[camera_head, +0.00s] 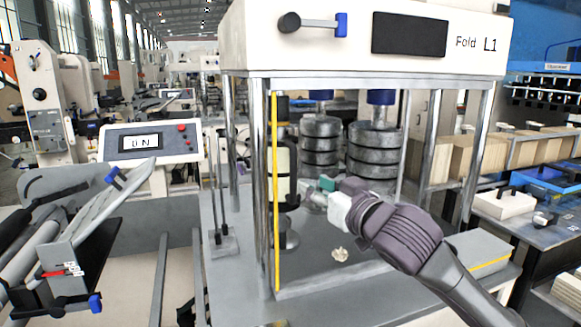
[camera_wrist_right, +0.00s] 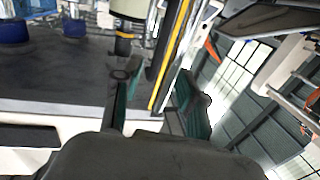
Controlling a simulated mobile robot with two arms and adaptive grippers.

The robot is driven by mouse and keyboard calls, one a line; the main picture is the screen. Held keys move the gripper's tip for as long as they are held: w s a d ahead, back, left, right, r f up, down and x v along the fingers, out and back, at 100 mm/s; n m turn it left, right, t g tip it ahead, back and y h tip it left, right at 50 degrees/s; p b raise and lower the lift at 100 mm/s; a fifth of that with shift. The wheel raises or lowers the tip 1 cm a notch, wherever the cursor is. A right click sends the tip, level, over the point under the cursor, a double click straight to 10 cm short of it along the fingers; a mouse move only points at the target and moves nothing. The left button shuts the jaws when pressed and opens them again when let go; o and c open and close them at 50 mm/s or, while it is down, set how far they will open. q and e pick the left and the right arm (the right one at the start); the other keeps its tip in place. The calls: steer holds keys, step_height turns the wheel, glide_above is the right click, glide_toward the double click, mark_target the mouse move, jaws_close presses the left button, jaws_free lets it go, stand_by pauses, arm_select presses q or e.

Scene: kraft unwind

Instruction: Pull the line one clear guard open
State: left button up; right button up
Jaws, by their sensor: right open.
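The machine labelled Fold L1 (camera_head: 410,38) has a clear guard on its front. The guard's yellow edge strip (camera_head: 275,190) stands upright at the left side of the opening. The clear panel itself is hard to make out. My right gripper (camera_head: 317,188) reaches in from the right, in front of the machine, to the right of the strip. In the right wrist view, its teal fingers (camera_wrist_right: 153,92) are open and empty. The yellow strip (camera_wrist_right: 168,58) shows beyond them, in line with the gap. I cannot tell any contact. My left gripper is out of view.
Stacked dark rollers (camera_head: 375,150) stand inside the machine. A pale crumpled scrap (camera_head: 340,254) lies on its grey bed. A display box (camera_head: 150,143) stands at the left, above a tilted grey mechanism with blue knobs (camera_head: 96,304). A grey block (camera_head: 478,255) sits at the right.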

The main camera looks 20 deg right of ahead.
mark_target(295, 174)
steer(key=p+x, duration=0.2)
steer(key=x, duration=0.6)
steer(key=shift+w, duration=0.15)
steer(key=shift+w+a+f, duration=0.1)
steer(key=shift+w, duration=0.5)
jaws_close()
